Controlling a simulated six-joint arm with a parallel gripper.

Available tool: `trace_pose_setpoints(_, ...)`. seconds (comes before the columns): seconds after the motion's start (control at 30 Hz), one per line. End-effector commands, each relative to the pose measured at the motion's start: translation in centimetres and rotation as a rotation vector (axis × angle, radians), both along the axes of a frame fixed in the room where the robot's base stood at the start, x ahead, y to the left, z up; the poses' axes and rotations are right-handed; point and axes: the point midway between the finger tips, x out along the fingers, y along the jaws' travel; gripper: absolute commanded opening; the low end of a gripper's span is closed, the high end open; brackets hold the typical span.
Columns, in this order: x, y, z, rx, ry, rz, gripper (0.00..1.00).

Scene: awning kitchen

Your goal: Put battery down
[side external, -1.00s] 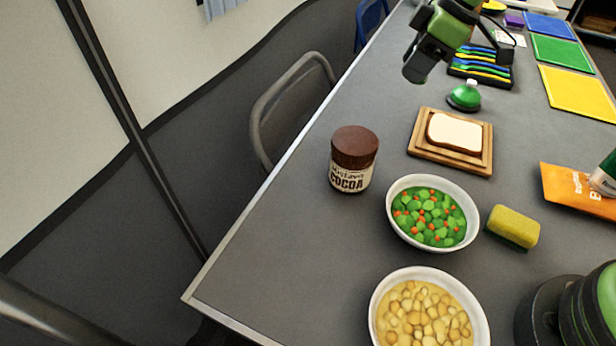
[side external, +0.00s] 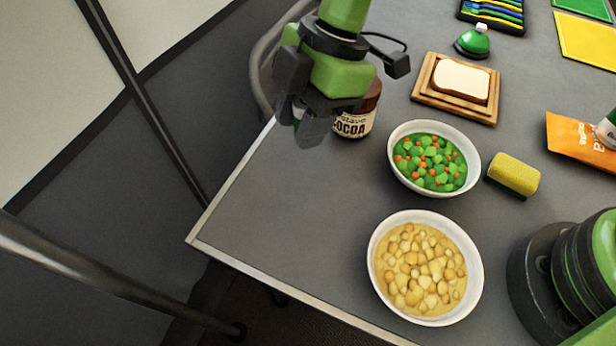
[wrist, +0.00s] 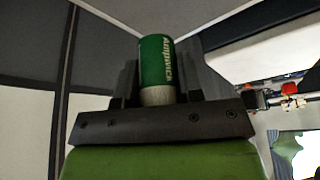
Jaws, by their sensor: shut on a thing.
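The battery (wrist: 156,62) is a green cylinder with white lettering and a pale lower end. In the wrist view it stands between the two dark fingers of my gripper (wrist: 158,88). In the side view my gripper (side external: 310,122) is in the air at the upper left, over the table's left edge and partly in front of the cocoa jar. It is shut on the battery. I cannot make out the battery clearly in the side view.
The cocoa jar (side external: 354,125) is beside my gripper. Bowls of green vegetables (side external: 396,178) and yellow chunks (side external: 376,284), a sponge (side external: 515,173), bread (side external: 460,80) on a board and an orange packet (side external: 575,140) stand to the right. The table's front-left area (side external: 290,215) is clear.

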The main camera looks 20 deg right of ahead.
Motion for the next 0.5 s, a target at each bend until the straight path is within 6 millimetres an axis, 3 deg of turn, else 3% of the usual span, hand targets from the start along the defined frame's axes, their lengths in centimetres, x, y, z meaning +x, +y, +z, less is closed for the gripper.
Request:
trace_pose_setpoints(0.3,0.0,-0.1,-5.4,-0.003,0.002,-0.002,0.08)
trace_pose_setpoints(0.5,0.0,-0.1,-7.5,-0.001,0.001,-0.003,0.08)
